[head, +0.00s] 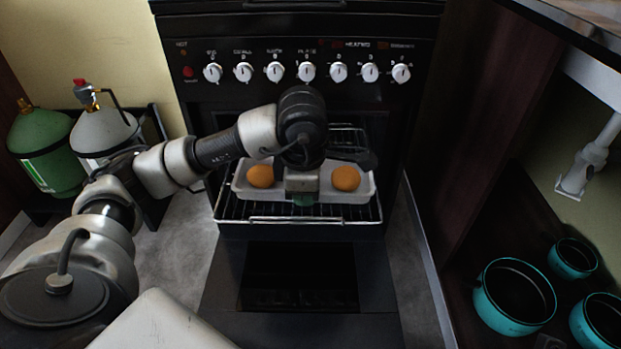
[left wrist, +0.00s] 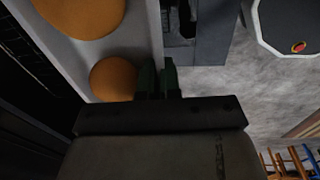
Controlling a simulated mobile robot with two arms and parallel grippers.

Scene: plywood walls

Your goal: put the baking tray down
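The white baking tray (head: 354,195) with two round orange-brown baked pieces (head: 346,178) is at the wire oven rack (head: 258,212), level with it. I cannot tell if it rests fully on the rack. My left gripper (head: 304,199) is at the middle of the tray's front edge, reaching in from above. In the left wrist view its two fingers (left wrist: 161,80) are close together, one on each side of the tray's rim (left wrist: 157,35). The wrist hides the middle of the tray. My right gripper is not in view.
The black oven (head: 300,100) stands open, with white knobs above. Gas bottles, green (head: 45,150) and grey (head: 103,132), stand at the left. Teal pots (head: 514,296) sit low at the right beside a dark cabinet side (head: 490,120). Grey floor is clear either side.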

